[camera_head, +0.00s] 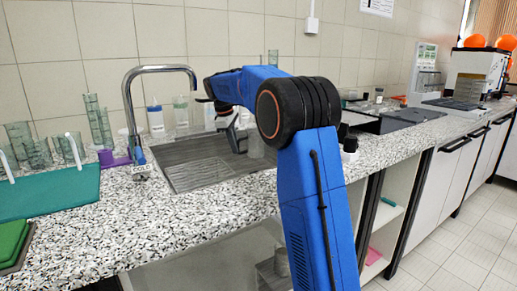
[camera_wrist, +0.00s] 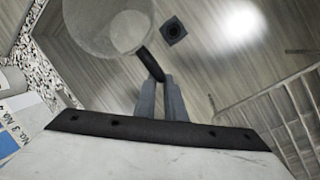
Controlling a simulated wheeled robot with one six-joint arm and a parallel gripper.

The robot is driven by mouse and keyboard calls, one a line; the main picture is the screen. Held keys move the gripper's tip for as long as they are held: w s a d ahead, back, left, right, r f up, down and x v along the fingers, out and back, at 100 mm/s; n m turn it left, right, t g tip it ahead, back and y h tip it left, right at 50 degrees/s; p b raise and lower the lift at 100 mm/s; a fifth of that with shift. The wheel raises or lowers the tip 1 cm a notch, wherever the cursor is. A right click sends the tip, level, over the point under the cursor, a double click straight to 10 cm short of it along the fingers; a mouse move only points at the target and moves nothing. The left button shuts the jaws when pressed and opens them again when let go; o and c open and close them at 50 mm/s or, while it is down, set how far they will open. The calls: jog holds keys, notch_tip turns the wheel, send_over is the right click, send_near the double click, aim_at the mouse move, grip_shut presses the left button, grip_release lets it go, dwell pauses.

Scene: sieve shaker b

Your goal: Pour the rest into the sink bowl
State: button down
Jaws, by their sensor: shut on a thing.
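The steel sink bowl (camera_head: 185,152) is set into the speckled counter, with a ribbed part at its front. In the wrist view I look down into the bowl, with its square dark drain (camera_wrist: 173,30) near the top. My gripper (camera_wrist: 158,78) is shut on a clear, round vessel (camera_wrist: 108,28) by a dark, handle-like part. The vessel is over the bowl, left of the drain in that view. It also shows faintly below my arm in the head view (camera_head: 257,146). I cannot tell whether liquid is in it. My arm hides most of the gripper in the head view.
A tall faucet (camera_head: 128,100) stands at the sink's left. Bottles (camera_head: 155,118) stand behind the sink. Clear cylinders (camera_head: 97,122) and a green mat (camera_head: 50,190) are at the left. Lab devices (camera_head: 470,75) stand far right. The front counter strip is clear.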

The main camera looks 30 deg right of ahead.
jog(key=shift+w+d+f+g+y, duration=0.1)
jog(key=shift+w+d+g+y, duration=0.2)
jog(key=shift+g, duration=0.35)
jog(key=shift+w+d+f+g+y, duration=0.1)
jog(key=shift+w+g+y, duration=0.25)
jog(key=shift+g, duration=0.3)
jog(key=shift+w, duration=0.1)
jog(key=shift+r, duration=0.15)
jog(key=shift+s+d+v, duration=0.1)
jog(key=shift+d+v, duration=0.05)
jog(key=shift+v, duration=0.8)
jog(key=shift+s+d+v, duration=0.15)
jog(key=shift+v, duration=0.85)
jog(key=shift+s+d+v, duration=0.1)
jog(key=shift+d+v, duration=0.1)
jog(key=shift+v, duration=0.75)
jog(key=shift+r, duration=0.15)
